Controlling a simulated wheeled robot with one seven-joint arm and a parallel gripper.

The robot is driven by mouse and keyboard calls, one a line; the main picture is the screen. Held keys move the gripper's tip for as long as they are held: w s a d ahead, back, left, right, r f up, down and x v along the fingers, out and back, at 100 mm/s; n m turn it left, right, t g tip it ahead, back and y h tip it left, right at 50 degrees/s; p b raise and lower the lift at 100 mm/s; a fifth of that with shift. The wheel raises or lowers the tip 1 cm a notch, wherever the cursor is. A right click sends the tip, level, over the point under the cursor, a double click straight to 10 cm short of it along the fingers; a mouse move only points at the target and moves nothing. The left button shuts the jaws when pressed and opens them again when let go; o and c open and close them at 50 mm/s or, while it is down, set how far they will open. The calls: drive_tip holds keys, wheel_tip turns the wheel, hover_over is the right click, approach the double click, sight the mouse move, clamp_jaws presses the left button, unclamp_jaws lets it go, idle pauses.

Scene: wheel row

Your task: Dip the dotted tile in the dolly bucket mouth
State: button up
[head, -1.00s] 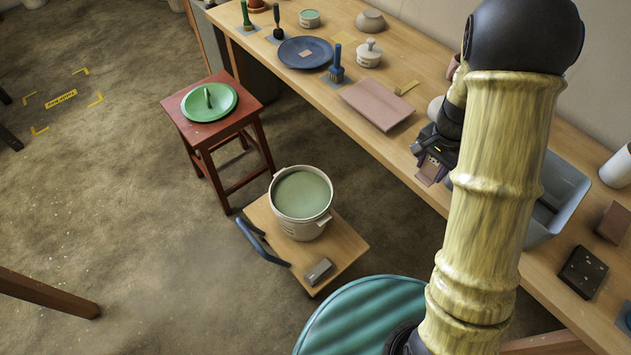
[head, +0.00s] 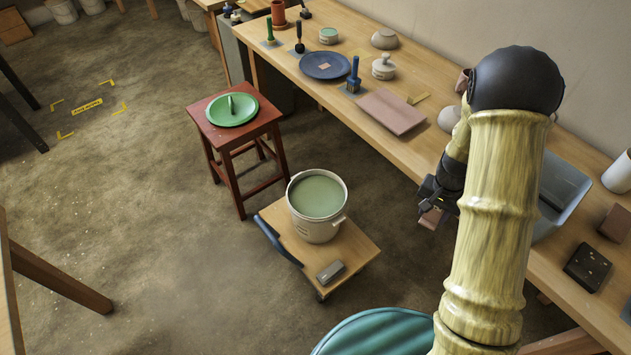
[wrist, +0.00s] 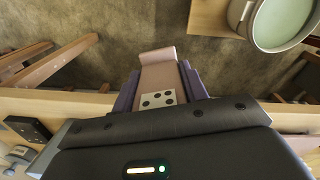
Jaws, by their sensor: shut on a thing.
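My gripper (head: 432,203) is beside the front edge of the bench, to the right of the bucket. It is shut on the dotted tile (head: 430,219), a pinkish-brown strip. In the wrist view, the tile (wrist: 158,76) sits between the fingers and shows a white patch with black dots near the palm; its far end sticks out. The pale bucket (head: 316,226) stands upright on the wooden dolly (head: 357,252), its round mouth uncovered and holding green liquid (head: 318,194). The bucket also shows at upper right in the wrist view (wrist: 236,14), apart from the tile.
A grey block (head: 331,272) lies on the dolly, which has a dark blue handle (head: 278,242). A red stool (head: 213,128) holds a green lid (head: 232,111). The bench (head: 430,150) carries a pink slab (head: 393,111), a blue plate (head: 312,65) and a grey basin (head: 562,195).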

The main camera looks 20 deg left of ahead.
wheel_tip(320, 180, down, 9)
drive_tip(key=s+n, duration=0.1)
drive_tip(key=n, duration=0.3)
drive_tip(key=shift+a, duration=0.25)
drive_tip(key=shift+f, duration=0.1)
